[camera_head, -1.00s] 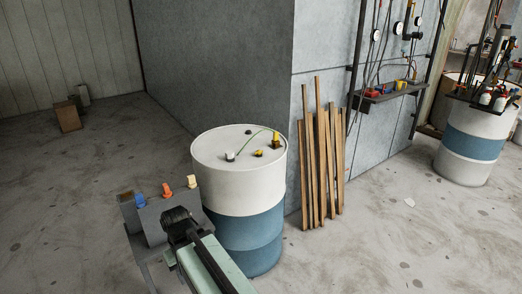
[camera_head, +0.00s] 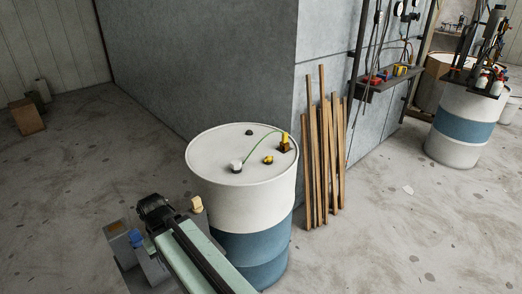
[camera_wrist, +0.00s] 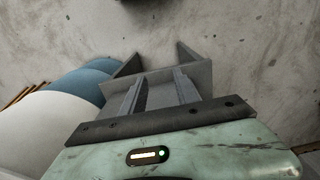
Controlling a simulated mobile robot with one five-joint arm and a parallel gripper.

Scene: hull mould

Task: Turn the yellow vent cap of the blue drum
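The drum (camera_head: 250,190) is white above and blue below and stands upright. A low yellow cap (camera_head: 268,160) sits on its lid. A taller yellow fitting (camera_head: 285,141) stands at the lid's right rim. A white cap (camera_head: 236,165) is joined to that side by a thin green line. My arm reaches up from the bottom, left of the drum. In the wrist view, the fingers of my gripper (camera_wrist: 158,88) are apart with nothing seen between them. The gripper points at the floor, and the drum side (camera_wrist: 80,88) shows at the left; the lid and caps are out of that view.
Wooden slats (camera_head: 322,150) lean on the wall right behind the drum. A grey holder with blue and yellow pieces is beside my arm. A second drum (camera_head: 460,125) and a wall shelf (camera_head: 385,80) are at the right. The floor in front right is clear.

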